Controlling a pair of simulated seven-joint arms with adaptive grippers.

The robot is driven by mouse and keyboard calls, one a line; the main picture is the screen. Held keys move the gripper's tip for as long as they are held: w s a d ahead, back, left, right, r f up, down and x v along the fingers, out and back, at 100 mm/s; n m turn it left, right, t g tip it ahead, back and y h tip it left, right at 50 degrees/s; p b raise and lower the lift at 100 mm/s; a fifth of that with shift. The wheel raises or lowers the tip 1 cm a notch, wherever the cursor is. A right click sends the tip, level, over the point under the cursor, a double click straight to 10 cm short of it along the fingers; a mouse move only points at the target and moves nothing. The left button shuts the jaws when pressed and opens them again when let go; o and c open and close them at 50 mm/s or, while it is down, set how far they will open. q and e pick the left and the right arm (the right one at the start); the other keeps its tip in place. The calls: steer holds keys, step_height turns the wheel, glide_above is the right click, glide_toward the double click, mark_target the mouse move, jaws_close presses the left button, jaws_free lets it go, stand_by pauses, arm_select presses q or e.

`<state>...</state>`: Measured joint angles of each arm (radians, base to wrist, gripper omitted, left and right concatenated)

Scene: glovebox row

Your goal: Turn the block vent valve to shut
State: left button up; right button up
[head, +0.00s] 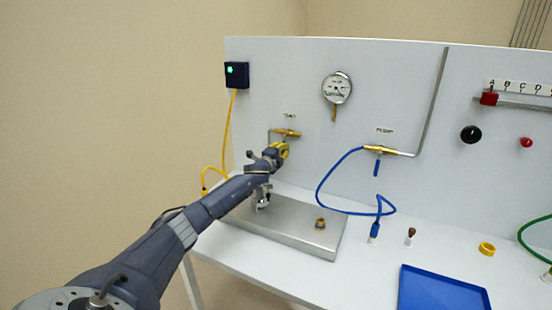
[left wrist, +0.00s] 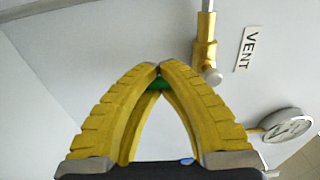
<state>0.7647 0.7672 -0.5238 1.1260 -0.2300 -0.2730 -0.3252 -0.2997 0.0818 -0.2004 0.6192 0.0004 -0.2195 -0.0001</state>
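The vent valve is a brass fitting (head: 287,133) on the upright white panel, under a small label. In the left wrist view the brass body (left wrist: 205,55) is beside the label reading VENT (left wrist: 248,48). A small green piece (left wrist: 158,86), which looks like the valve's handle, shows between my left gripper's yellow fingers; the rest of it is hidden. My left gripper (head: 284,150) is just below the valve, its fingertips drawn together around the green piece. My right gripper is not in view.
A second brass valve (head: 378,149) with a blue handle and blue hose is to the right. A gauge (head: 336,87) hangs above. A metal plate (head: 285,231) with a brass fitting (head: 320,223) and a blue tray (head: 440,290) are on the bench.

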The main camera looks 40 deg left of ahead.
mark_target(283, 151)
arm_select(q)
steer(key=shift+o, duration=0.3)
steer(key=shift+s+d+f, duration=0.2)
steer(key=shift+s+f, duration=0.2)
steer(key=shift+s, duration=0.05)
steer(key=o, duration=1.2)
steer(key=s, duration=0.3)
steer(key=shift+d+r, duration=0.15)
steer(key=shift+d, duration=0.1)
steer(key=shift+c, duration=0.2)
steer(key=o, duration=0.4)
steer(key=s, duration=0.5)
steer(key=shift+s+d+r, duration=0.1)
steer(key=shift+d+r, duration=0.2)
steer(key=shift+c, duration=0.2)
steer(key=shift+s+d, duration=0.15)
steer(key=shift+s, duration=0.45)
steer(key=shift+s+d, duration=0.15)
steer(key=shift+s, duration=0.45)
